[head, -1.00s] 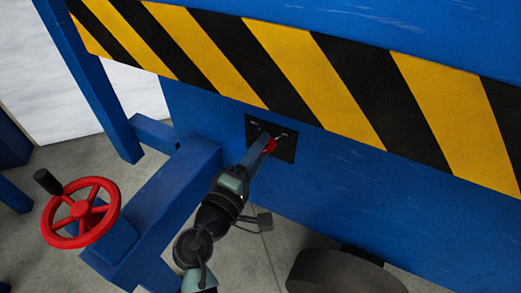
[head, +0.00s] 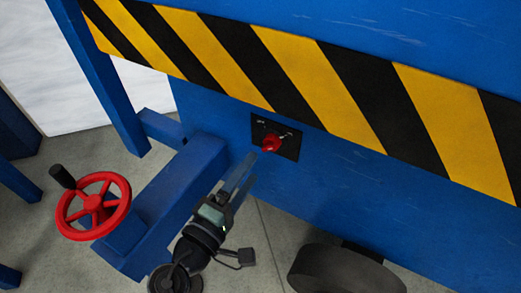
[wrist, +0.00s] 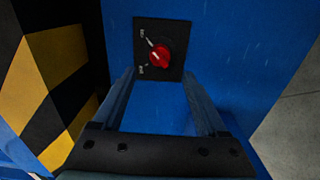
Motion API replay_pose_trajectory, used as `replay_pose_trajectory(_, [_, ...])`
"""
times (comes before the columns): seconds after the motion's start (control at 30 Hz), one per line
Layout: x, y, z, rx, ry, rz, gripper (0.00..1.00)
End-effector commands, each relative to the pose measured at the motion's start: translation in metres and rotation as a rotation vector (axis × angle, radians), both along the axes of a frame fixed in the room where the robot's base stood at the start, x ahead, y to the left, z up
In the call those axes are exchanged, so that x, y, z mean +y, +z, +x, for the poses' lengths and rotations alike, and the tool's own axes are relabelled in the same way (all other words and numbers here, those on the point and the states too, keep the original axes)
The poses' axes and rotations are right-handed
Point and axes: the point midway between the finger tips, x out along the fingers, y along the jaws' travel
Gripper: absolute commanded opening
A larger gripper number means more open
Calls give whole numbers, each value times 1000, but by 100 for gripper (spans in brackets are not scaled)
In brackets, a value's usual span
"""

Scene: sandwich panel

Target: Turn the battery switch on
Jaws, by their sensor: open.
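The battery switch is a red knob (head: 271,143) on a square black plate (head: 290,147) set in the blue panel below the striped band. The knob also shows in the wrist view (wrist: 160,55), with small white labels on the plate to its left. A white mark lies beside the knob, towards the upper label in the wrist view; I cannot read its setting for certain. My gripper (head: 238,170) is open and empty, below and left of the knob, apart from it. In the wrist view my two fingers (wrist: 159,84) point at the plate, with the knob beyond the gap between them.
A red handwheel (head: 93,206) with a black handle stands at the left by a blue beam (head: 165,205). A dark wheel (head: 340,272) is below the panel. The yellow and black band (head: 310,75) runs above the switch. The space between gripper and plate is clear.

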Motion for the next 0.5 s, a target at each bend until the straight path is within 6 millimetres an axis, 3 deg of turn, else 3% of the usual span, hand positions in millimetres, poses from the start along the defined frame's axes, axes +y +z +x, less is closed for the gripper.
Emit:
replay_pose_trajectory(0.2, [19,1,-36,2,2,0,75])
replay_pose_trajectory(0.5, [26,0,-51,-1,0,2,75])
